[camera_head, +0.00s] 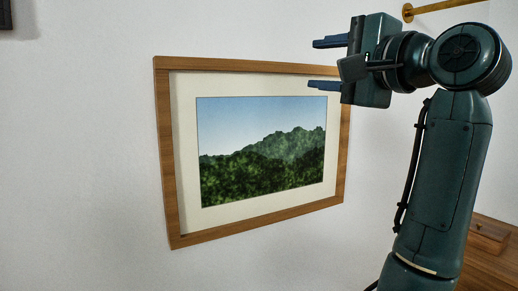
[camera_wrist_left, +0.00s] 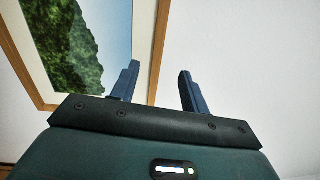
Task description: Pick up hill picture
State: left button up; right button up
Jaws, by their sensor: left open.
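The hill picture (camera_head: 262,150) hangs on the white wall, with green wooded hills, blue sky, a pale mat and a light wooden frame. My left gripper (camera_head: 318,64) is open and empty at the picture's upper right corner. Its lower finger overlaps the frame's top right part in the head view, and its upper finger is above the frame. In the left wrist view the hill picture (camera_wrist_left: 72,45) fills the upper left. One finger of the left gripper (camera_wrist_left: 160,70) overlaps it, and the frame's edge runs between the two fingers. I cannot tell whether they touch. My right gripper is not in view.
A brass rod (camera_head: 440,7) sticks out at the top right. A wooden surface (camera_head: 492,262) with a small wooden block (camera_head: 488,237) is at the lower right. A dark object (camera_head: 5,14) is at the top left edge. The wall left of and below the picture is bare.

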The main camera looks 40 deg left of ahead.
aim_at(269, 66)
pick_arm(q)
jog(key=shift+h, duration=0.4)
jog(key=p+x, duration=0.1)
jog(key=x, duration=0.3)
jog(key=p+x, duration=0.1)
jog(key=x, duration=0.8)
jog(key=shift+s+a+r+p, duration=0.1)
jog(key=shift+a+r+p, duration=0.05)
jog(key=shift+r+p, duration=0.25)
jog(key=shift+c, duration=0.3)
grip_shut()
jog(key=shift+r, duration=0.1)
